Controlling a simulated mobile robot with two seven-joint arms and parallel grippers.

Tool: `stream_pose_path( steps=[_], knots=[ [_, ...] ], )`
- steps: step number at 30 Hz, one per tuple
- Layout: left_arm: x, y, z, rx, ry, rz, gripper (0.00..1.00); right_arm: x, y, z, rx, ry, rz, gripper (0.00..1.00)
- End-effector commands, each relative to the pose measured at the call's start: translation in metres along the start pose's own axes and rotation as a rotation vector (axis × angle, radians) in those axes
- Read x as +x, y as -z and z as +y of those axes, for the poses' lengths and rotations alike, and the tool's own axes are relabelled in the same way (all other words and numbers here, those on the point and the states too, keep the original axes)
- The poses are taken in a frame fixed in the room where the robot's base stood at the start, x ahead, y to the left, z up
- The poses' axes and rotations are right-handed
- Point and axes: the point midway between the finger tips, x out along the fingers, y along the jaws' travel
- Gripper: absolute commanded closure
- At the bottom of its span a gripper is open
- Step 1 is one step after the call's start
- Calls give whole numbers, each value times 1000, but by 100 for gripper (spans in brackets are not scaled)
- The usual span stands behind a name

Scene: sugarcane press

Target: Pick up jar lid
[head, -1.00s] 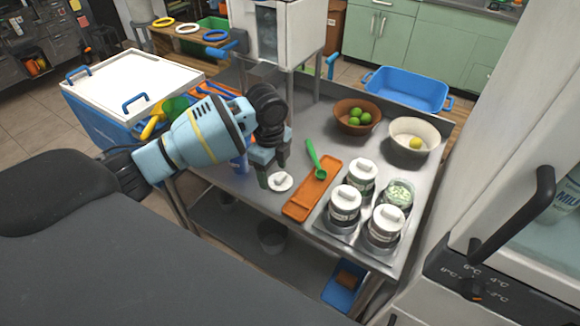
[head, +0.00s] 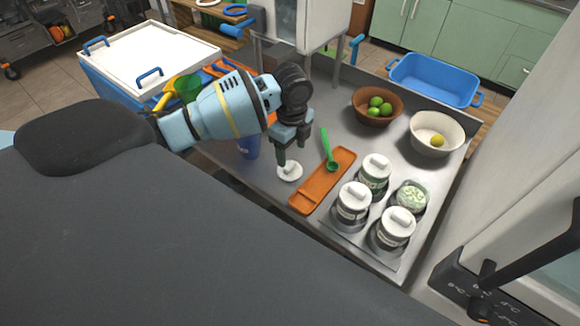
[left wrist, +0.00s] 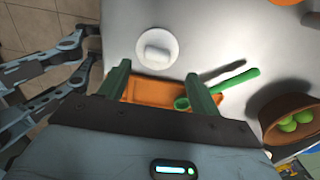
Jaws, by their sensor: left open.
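A round white jar lid (head: 290,172) with a raised grip bar lies flat on the steel table, left of an orange tray. It also shows in the left wrist view (left wrist: 157,47), just beyond the fingertips and between their lines. My left gripper (head: 291,155) is open and empty, pointing down close above the lid; its two green fingers (left wrist: 158,70) are spread wider than the grip bar. I cannot tell the exact height gap. An open jar (head: 411,197) with pale green contents stands among jars wearing similar white lids. My right gripper is not seen.
A brown bowl of limes (head: 376,106) and a white bowl (head: 435,134) stand behind. Three lidded jars (head: 353,203) are at the front right. A blue cup (head: 248,147) is left of the gripper.

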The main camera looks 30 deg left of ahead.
Motion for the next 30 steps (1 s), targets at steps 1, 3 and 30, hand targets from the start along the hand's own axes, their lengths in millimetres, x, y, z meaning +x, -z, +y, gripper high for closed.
stream_pose_path(
  steps=[1,3,30],
  knots=[
    [6,0,2,0,-3,0,36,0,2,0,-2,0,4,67],
    [15,-1,4,0,-5,-1,36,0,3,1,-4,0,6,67],
    [49,-2,5,1,0,-1,82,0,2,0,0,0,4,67]
  ],
)
